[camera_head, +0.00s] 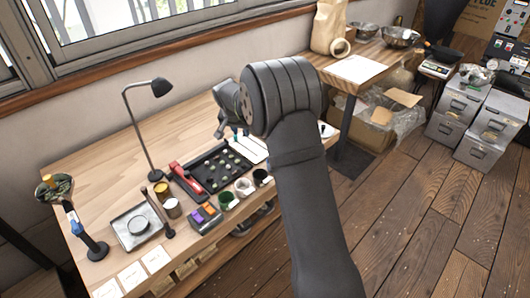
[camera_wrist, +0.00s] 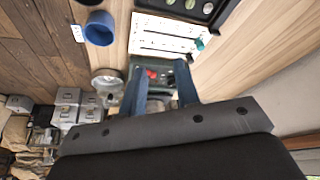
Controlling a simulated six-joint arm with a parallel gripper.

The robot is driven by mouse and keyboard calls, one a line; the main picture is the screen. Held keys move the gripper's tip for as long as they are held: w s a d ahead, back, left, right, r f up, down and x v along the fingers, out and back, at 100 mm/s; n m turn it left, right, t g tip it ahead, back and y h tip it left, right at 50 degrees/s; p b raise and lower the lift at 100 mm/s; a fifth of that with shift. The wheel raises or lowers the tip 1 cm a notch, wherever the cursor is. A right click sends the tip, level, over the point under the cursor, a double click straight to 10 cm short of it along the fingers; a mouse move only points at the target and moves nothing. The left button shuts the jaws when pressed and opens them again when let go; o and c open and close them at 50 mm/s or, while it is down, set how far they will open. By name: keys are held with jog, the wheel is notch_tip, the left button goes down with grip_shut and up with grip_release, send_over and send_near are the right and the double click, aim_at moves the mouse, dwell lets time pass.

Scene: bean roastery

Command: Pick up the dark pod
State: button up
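A black tray (camera_head: 203,157) on the wooden table holds several small round pods (camera_head: 224,168) in rows. At this size I cannot single out which one is the dark pod. In the wrist view, a corner of the black tray (camera_wrist: 221,14) shows at the top right with a few greenish pods (camera_wrist: 190,4). My gripper (camera_wrist: 160,78) is open, its two bluish fingers apart with nothing held between them. In the wrist view, a dark green box with red contents (camera_wrist: 152,74) shows beyond the fingers.
A desk lamp (camera_head: 151,130) stands behind the tray at left. Several cups (camera_head: 228,201) line the tray's front side; a blue cup (camera_wrist: 99,28) shows in the wrist view. A white card (camera_wrist: 165,35) lies beside the tray. A red-handled tool (camera_head: 186,178) lies at its left.

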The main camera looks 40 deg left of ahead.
jog(key=n+g, duration=0.4)
jog(key=n, duration=0.8)
send_over(244, 165)
jog(key=d, duration=0.2)
notch_tip(244, 165, down, 11)
jog(key=shift+w+a+r, duration=0.1)
jog(key=shift+a+r, duration=0.05)
jog(key=shift+r, duration=0.05)
jog(key=shift+a+f, duration=0.25)
jog(key=shift+f, duration=0.7)
jog(key=shift+a+f, duration=0.2)
jog(key=shift+f, duration=0.75)
jog(key=shift+a+f, duration=0.25)
jog(key=shift+f, duration=0.7)
grip_shut()
